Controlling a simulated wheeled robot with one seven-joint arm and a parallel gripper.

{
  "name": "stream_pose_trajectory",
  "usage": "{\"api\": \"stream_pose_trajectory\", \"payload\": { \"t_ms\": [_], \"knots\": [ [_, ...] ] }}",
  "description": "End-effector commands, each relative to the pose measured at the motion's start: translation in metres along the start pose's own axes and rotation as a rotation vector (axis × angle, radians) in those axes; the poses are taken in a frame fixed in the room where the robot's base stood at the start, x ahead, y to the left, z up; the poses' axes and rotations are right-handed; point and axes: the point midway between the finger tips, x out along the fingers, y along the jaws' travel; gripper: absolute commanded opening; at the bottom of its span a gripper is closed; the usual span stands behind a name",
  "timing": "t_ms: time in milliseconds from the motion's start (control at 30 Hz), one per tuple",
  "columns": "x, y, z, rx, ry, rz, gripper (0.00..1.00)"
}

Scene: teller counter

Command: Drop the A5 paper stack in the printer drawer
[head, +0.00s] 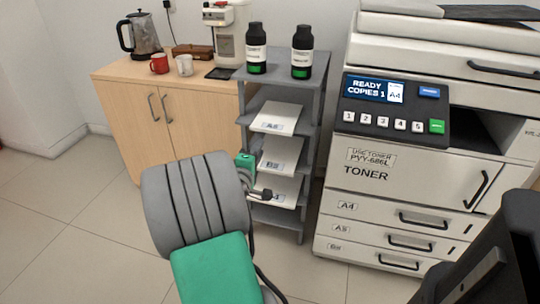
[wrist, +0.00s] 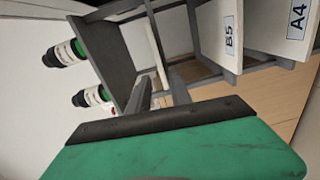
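The A5 paper stack (head: 277,117) seems to be the top one on the grey shelf rack; its label is hard to read. In the wrist view its white edge (wrist: 154,50) shows beyond my fingers, next to stacks labelled B5 and A4. My gripper (head: 255,181) is in front of the rack, lower than that stack. In the wrist view my gripper (wrist: 159,88) has its two fingers apart, with nothing seen held. The printer's A5 drawer (head: 385,238) is shut, between the A4 and bottom drawers.
The B5 stack (head: 283,155) and A4 stack (head: 288,190) lie on lower shelves. Two black toner bottles (head: 301,52) stand on the rack top. A wooden cabinet (head: 170,112) stands left. A dark object (head: 500,260) fills the lower right. Floor is clear before the printer.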

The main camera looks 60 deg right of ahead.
Motion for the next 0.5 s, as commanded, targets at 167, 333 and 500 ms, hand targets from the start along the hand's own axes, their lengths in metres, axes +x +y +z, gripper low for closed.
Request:
{"api": "stream_pose_trajectory", "payload": {
  "t_ms": [167, 333, 500],
  "knots": [
    [0.012, 0.002, 0.008, -0.061, 0.000, 0.046, 0.25],
    [0.036, 0.005, 0.008, -0.057, -0.002, 0.043, 0.25],
    [0.065, 0.005, 0.007, -0.056, -0.001, 0.042, 0.25]
  ]
}}
